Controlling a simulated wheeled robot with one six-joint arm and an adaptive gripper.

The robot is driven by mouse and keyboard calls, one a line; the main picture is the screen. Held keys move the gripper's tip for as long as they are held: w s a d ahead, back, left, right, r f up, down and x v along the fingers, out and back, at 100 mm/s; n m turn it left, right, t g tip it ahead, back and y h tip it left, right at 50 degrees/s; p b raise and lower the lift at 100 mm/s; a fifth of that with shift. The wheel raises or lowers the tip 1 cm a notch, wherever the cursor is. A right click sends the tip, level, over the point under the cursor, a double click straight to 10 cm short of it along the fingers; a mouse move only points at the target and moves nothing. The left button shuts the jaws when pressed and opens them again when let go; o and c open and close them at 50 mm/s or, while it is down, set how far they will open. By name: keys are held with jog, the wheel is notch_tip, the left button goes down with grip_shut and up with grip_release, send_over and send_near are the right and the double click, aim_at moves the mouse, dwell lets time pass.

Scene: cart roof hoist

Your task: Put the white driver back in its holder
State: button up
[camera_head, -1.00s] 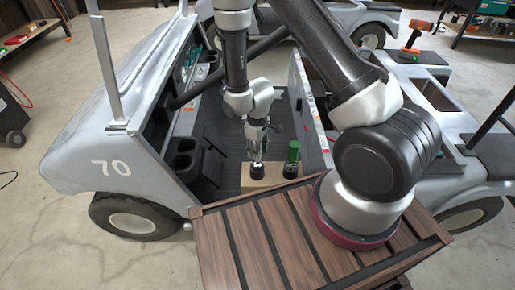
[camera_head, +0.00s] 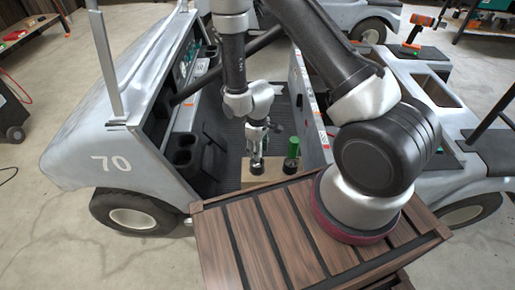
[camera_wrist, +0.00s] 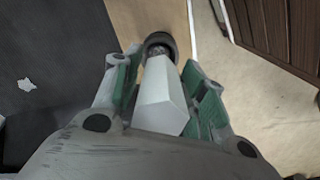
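The white driver (camera_wrist: 163,98) shows in the wrist view as a pale faceted handle, lying between my gripper's two green-padded fingers. Its far end meets a dark round socket of the holder (camera_wrist: 160,42); how deep it sits is hidden. My gripper (camera_wrist: 162,62) is open around the handle, with narrow gaps beside it near the fingertips. In the head view my gripper (camera_head: 257,150) points down over the left black socket of the light wooden holder block (camera_head: 262,181), and the driver there is mostly hidden by the fingers.
A green driver (camera_head: 293,147) stands upright in the right socket. The grey cart (camera_head: 85,130) numbered 70 surrounds the holder, with its dashboard to the left and an upright panel (camera_head: 310,115) close on the right. A slatted wooden top (camera_head: 240,245) lies in front.

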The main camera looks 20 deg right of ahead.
jog(key=shift+o, duration=0.6)
notch_tip(320, 180, up, 12)
jog(key=shift+r, duration=0.1)
dwell(0.4)
